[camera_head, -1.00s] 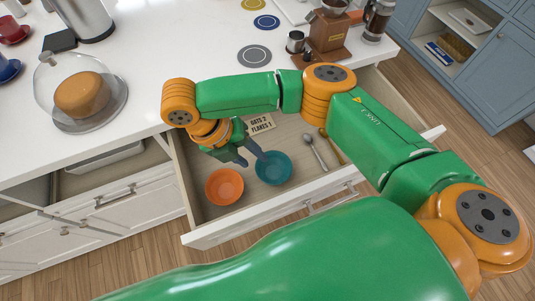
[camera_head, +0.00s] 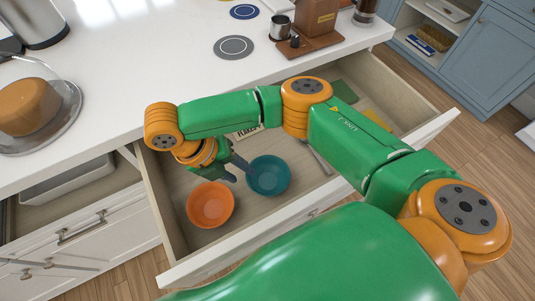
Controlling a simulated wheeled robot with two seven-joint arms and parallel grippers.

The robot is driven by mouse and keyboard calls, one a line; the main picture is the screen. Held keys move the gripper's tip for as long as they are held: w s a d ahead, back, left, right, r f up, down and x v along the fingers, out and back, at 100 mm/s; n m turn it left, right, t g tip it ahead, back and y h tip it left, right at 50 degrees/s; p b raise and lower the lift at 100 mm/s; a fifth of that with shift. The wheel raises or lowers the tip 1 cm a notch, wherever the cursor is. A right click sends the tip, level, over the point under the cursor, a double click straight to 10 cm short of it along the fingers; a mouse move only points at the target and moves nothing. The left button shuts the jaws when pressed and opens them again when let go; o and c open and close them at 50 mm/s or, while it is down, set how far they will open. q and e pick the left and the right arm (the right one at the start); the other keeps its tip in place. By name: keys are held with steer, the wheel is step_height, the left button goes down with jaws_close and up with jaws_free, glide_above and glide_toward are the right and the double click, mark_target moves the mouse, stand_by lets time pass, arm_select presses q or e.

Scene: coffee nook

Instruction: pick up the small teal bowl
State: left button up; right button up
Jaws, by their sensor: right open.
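The small teal bowl (camera_head: 269,177) sits upright in the open drawer (camera_head: 180,218), just right of an orange bowl (camera_head: 210,204). My right gripper (camera_head: 240,172) reaches down into the drawer from the upper left of the teal bowl. It is open, with one finger close to the teal bowl's left rim and the other above the orange bowl's side. Whether a finger touches the teal rim I cannot tell. My left gripper does not show.
A spoon (camera_head: 318,157) and a label card lie in the drawer, partly hidden by my right arm. The drawer's front wall borders the bowls.

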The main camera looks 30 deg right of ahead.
mark_target(249, 181)
steer(key=x, duration=0.6)
steer(key=shift+a+f+b, duration=0.1)
steer(key=shift+f+b, duration=0.05)
steer(key=shift+b, duration=0.2)
jaws_close()
stand_by(0.9)
